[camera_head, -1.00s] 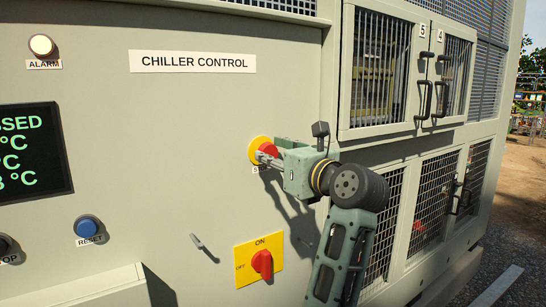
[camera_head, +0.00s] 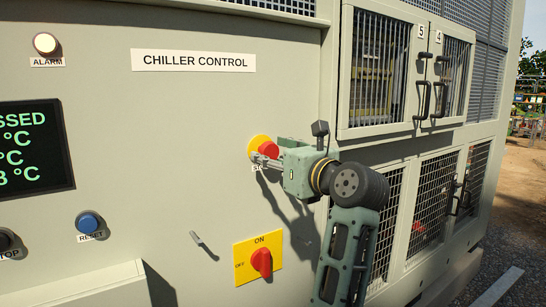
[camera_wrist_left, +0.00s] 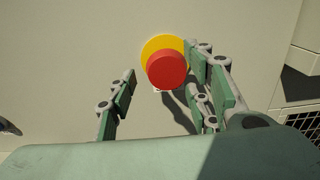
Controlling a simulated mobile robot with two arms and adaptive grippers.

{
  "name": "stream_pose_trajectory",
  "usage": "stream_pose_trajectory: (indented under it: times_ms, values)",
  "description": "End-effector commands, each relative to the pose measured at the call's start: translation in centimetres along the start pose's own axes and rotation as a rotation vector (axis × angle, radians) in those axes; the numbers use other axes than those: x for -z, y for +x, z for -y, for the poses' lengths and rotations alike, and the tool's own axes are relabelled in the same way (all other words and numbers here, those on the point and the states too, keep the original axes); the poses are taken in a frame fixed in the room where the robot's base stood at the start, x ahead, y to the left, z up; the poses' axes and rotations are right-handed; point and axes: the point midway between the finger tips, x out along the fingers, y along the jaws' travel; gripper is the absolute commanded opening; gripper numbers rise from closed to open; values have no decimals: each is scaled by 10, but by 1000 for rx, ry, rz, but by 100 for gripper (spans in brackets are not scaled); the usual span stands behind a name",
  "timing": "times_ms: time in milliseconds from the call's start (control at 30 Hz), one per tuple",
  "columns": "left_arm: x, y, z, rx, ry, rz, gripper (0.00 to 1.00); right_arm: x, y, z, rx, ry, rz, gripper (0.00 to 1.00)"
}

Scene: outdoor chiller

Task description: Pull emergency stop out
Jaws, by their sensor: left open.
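The emergency stop is a red mushroom button (camera_wrist_left: 167,69) on a yellow round base on the grey panel. In the head view the red button (camera_head: 268,149) is partly hidden by my left gripper (camera_head: 265,162). A clear gap separates the left-hand finger from the button. My right gripper is not in view.
A yellow plate with a red rotary switch (camera_head: 262,263) is below the gripper. A small lever (camera_head: 202,244), a blue reset button (camera_head: 87,224), an alarm lamp (camera_head: 46,44) and a display (camera_head: 30,150) are to the left. Mesh doors with handles (camera_head: 425,100) are to the right.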

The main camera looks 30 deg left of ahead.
Motion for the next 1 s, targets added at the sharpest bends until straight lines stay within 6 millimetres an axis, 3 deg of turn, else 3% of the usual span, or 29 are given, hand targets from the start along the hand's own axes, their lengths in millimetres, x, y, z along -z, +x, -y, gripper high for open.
stream_pose_trajectory:
  times_ms: [167, 600, 1000]
  values:
    - [-13, 0, 0, 2, -5, 2, 46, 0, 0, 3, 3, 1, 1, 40]
    - [-90, 0, -1, -1, -2, 0, 46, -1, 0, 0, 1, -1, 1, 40]
    - [-100, 0, -1, -1, 0, -1, 46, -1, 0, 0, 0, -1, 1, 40]
